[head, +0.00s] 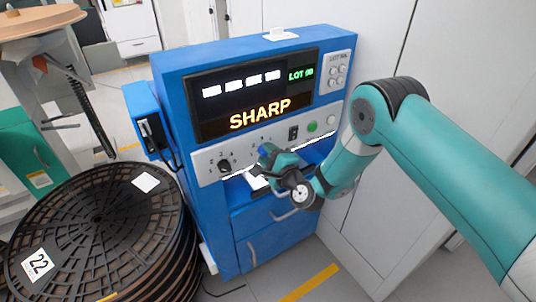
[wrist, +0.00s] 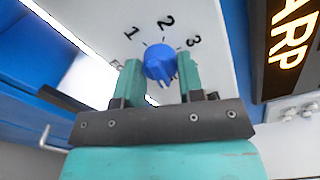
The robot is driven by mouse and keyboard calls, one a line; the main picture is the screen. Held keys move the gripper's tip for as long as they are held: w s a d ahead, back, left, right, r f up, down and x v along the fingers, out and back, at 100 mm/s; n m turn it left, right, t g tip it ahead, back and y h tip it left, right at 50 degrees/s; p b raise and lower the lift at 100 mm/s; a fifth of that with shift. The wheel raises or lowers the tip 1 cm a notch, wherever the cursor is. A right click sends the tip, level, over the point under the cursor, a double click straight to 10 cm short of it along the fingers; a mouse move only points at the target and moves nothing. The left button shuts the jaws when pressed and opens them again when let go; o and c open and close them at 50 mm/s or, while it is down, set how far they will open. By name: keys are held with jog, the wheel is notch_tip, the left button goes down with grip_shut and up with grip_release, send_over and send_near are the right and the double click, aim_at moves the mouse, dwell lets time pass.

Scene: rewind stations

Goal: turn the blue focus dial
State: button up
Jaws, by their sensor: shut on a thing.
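The blue focus dial (wrist: 158,62) sits on the light grey front panel of the blue machine (head: 238,235), with the numbers 1, 2 and 3 around it in the wrist view. In the head view only a bit of the dial (head: 265,149) shows beside my gripper. My gripper (wrist: 160,75) is shut on the dial, one teal finger on each side of it. In the head view my gripper (head: 270,160) reaches the panel below the screen. The screen (head: 258,92) reads SHARP in orange, with LOT 98 in green at its right.
A black dial (head: 224,166) is left of the blue one. Stacked black reels (head: 95,225) stand at the left. Blue drawers with handles lie below my gripper.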

jog(key=shift+w+d, duration=0.1)
jog(key=o, duration=0.9)
jog(key=shift+f, duration=0.1)
